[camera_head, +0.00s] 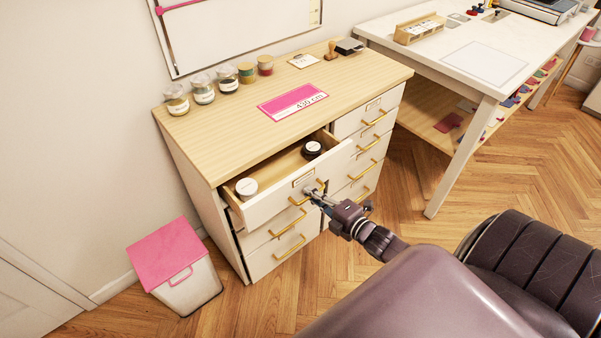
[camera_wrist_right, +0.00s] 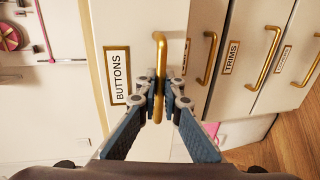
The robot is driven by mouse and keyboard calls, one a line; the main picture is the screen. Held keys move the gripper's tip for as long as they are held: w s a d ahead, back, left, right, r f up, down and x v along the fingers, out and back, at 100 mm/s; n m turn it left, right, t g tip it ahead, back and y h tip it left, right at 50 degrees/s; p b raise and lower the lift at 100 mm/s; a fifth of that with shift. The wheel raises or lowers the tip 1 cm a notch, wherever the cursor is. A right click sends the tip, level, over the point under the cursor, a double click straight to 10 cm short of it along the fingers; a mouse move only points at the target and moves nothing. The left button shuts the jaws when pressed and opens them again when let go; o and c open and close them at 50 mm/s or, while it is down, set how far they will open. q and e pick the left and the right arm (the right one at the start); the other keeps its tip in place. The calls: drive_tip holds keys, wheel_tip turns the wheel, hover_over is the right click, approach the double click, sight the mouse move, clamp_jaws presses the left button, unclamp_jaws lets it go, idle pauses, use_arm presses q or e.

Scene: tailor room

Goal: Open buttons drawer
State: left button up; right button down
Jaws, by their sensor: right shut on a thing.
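The buttons drawer (camera_head: 283,203) is the top left drawer of a white cabinet with a wooden top. It stands partly pulled out, and two round jars, one white-lidded (camera_head: 246,187) and one dark (camera_head: 312,149), show inside it. My right gripper (camera_head: 312,191) is at its front, shut on the brass handle. In the right wrist view, the fingers of the right gripper (camera_wrist_right: 160,93) close around the vertical-looking brass handle (camera_wrist_right: 159,55), beside the label BUTTONS (camera_wrist_right: 117,75). My left gripper is not in view.
Other closed drawers with brass handles, one labelled TRIMS (camera_wrist_right: 231,57), lie below and beside. Several jars (camera_head: 203,89) and a pink card (camera_head: 293,102) rest on the cabinet top (camera_head: 221,151). A pink-lidded bin (camera_head: 187,286) stands left; a white table (camera_head: 451,50) stands right.

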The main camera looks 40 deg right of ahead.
drive_tip(key=f+p+v, duration=0.1)
drive_tip(key=f+v, duration=0.1)
drive_tip(key=v, duration=0.7)
drive_tip(key=f+p+v, duration=0.1)
drive_tip(key=p+v, duration=0.1)
drive_tip(key=v, duration=0.7)
drive_tip(key=shift+s+f, duration=0.4)
drive_tip(key=shift+s, duration=0.1)
drive_tip(key=shift+d, duration=0.15)
drive_tip(key=c, duration=2.4)
unclamp_jaws()
drive_tip(key=v, duration=1.2)
drive_tip(key=shift+d, duration=0.1)
